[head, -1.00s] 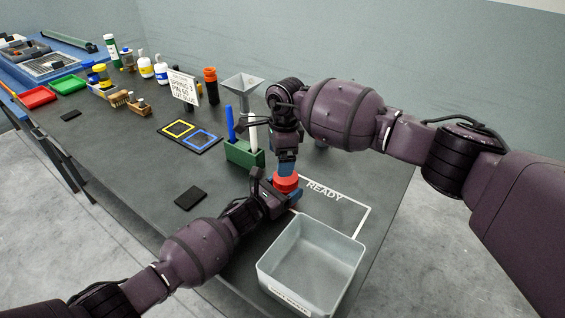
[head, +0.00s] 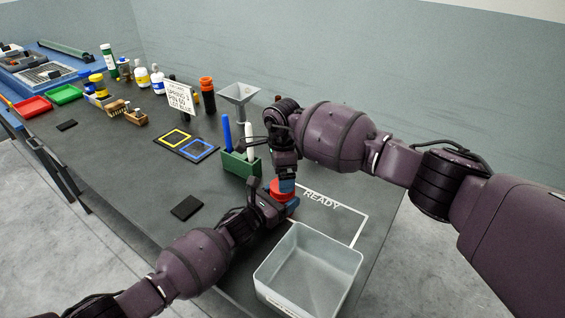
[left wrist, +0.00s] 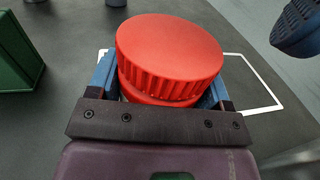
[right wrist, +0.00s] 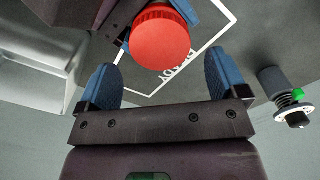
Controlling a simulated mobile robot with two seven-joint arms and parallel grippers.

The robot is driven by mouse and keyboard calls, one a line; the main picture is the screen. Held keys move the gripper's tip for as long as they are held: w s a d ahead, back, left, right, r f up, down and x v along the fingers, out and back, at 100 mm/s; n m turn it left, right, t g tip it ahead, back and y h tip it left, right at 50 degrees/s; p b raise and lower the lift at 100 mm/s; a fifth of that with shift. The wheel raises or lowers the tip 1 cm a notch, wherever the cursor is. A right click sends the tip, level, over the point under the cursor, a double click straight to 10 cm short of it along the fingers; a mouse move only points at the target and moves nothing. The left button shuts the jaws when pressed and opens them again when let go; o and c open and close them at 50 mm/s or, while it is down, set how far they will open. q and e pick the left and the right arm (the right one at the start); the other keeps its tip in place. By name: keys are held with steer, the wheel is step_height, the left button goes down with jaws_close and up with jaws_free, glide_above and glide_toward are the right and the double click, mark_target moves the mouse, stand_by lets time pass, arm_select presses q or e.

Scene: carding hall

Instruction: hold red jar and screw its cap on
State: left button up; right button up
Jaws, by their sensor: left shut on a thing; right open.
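The red jar (left wrist: 155,92) stands upright with its ribbed red cap (left wrist: 170,55) sitting on its top. I cannot tell how tightly the cap is seated. My left gripper (left wrist: 158,88) is shut on the jar's body, one blue finger on each side, below the cap. In the head view the cap (head: 281,186) shows beside my right gripper (head: 287,184). My right gripper is open and empty, apart from the cap, which shows beyond its fingers in the right wrist view (right wrist: 160,40). One right fingertip shows at the upper right of the left wrist view (left wrist: 297,28).
A grey bin (head: 262,275) stands in front of the jar near the table edge. A green pen holder (head: 240,165) stands behind left. A white READY outline (head: 345,214) lies right of the jar. A spring-fitted grey part (right wrist: 287,95) shows in the right wrist view.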

mark_target(282, 198)
steer(key=shift+f, duration=1.9)
steer(key=c, duration=0.9)
steer(key=m, duration=0.4)
steer(key=shift+m, duration=0.4)
steer(key=shift+c, duration=0.2)
steer(key=m, duration=0.5)
steer(key=o, duration=1)
